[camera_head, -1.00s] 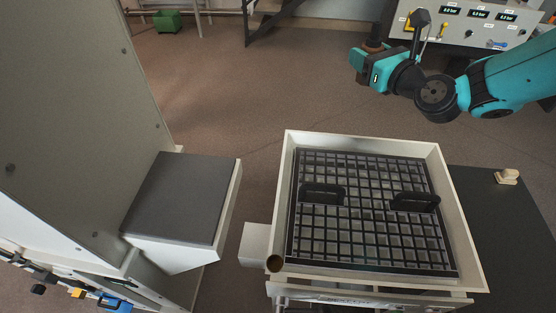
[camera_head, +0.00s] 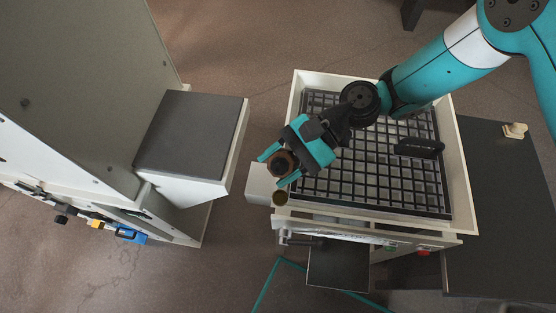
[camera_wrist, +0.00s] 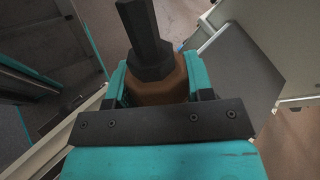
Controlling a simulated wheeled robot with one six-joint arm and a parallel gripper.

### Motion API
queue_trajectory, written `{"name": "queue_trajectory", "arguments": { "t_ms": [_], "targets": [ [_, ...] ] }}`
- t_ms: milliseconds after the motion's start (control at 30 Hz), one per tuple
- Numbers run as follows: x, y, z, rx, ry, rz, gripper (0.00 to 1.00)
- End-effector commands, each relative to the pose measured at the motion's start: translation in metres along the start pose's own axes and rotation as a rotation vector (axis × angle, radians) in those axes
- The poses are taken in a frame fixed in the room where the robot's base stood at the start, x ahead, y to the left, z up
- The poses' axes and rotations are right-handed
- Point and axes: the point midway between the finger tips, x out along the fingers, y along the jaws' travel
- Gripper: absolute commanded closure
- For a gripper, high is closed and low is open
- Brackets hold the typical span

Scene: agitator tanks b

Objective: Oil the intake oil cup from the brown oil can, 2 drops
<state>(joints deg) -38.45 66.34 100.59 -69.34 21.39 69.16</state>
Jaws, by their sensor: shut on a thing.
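My gripper (camera_head: 279,166) is shut on the brown oil can (camera_head: 283,163), seen from above in the head view. In the wrist view the can (camera_wrist: 160,88) sits between the teal fingers, with its dark faceted top and spout toward the camera.
The cream-rimmed tray (camera_head: 462,190) holds a dark grid with a black handle (camera_head: 420,146). A grey-topped box (camera_head: 190,135) juts from the tall cabinet (camera_head: 80,70) at left. A dark surface (camera_head: 500,200) with a small beige block (camera_head: 515,131) lies at right.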

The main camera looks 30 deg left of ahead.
Motion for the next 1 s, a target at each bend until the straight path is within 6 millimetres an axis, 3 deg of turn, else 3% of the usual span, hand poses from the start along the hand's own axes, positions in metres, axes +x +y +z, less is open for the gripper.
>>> {"name": "queue_trajectory", "arguments": {
  "t_ms": [500,1000],
  "targets": [
    [-0.007,0.001,0.004,-0.009,-0.009,0.01,0.85],
    [-0.015,-0.009,-0.031,-0.625,0.603,0.012,0.85]
  ]
}}
